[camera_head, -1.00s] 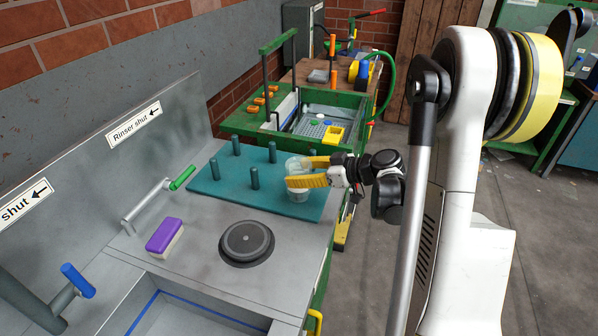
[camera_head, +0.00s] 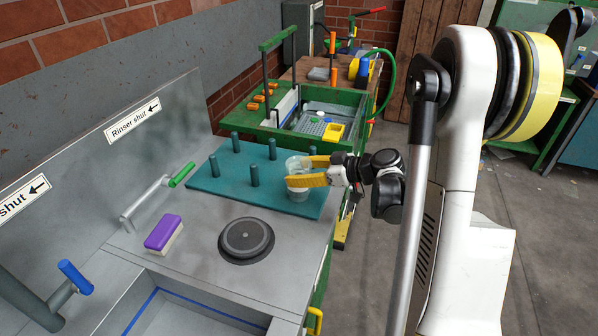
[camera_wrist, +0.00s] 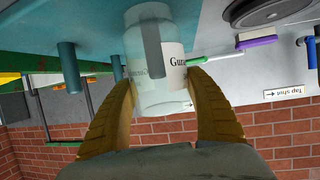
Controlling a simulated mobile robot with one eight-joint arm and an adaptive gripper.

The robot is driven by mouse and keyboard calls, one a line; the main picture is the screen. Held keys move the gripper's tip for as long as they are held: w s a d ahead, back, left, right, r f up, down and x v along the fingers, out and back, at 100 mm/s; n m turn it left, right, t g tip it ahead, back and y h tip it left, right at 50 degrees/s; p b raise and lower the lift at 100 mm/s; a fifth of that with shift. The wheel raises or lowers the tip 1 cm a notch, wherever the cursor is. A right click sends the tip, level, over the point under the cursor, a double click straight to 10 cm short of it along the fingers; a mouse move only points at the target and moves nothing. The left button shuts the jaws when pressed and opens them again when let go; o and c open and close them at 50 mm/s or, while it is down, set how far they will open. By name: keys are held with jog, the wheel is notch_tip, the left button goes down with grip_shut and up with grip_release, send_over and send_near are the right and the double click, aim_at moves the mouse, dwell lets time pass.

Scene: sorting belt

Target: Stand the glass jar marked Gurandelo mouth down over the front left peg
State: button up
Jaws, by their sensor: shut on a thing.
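The clear glass jar (camera_head: 297,164) is over the near right part of the teal peg board (camera_head: 205,186) in the head view. In the wrist view, which is upside down, the jar (camera_wrist: 148,98) has its narrower mouth end toward the board and a white label starting "Gu". It is mouth down and looks upright. A peg (camera_wrist: 152,40) shows through the glass and appears to be inside. My gripper (camera_head: 306,171) is shut on the jar's sides with its yellow fingers. I cannot tell whether the rim touches the board.
Several teal pegs (camera_head: 255,177) stand bare left of the jar. A purple sponge (camera_head: 163,232), a round black disc (camera_head: 246,240) and a sink (camera_head: 170,310) lie nearer. A green-framed station (camera_head: 345,105) stands beyond the board.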

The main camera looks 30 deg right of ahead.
jog(key=o, duration=1.4)
jog(key=v, duration=1.2)
jog(key=s+a+m+g+h, duration=0.1)
jog(key=a+m+g, duration=0.15)
jog(key=a, duration=0.55)
jog(key=s+a+r+m+h, duration=0.1)
jog(key=s+a+h, duration=0.1)
jog(key=s+a, duration=0.1)
jog(key=s+a+m+g+h, duration=0.1)
jog(key=s+a+m+h, duration=0.1)
jog(key=s+a, duration=0.2)
jog(key=s+a+r+m+h, duration=0.1)
jog(key=s+a+h, duration=0.2)
jog(key=s, duration=0.3)
jog(key=shift+s+a+r+m, duration=0.3)
jog(key=shift+a+r+m, duration=0.05)
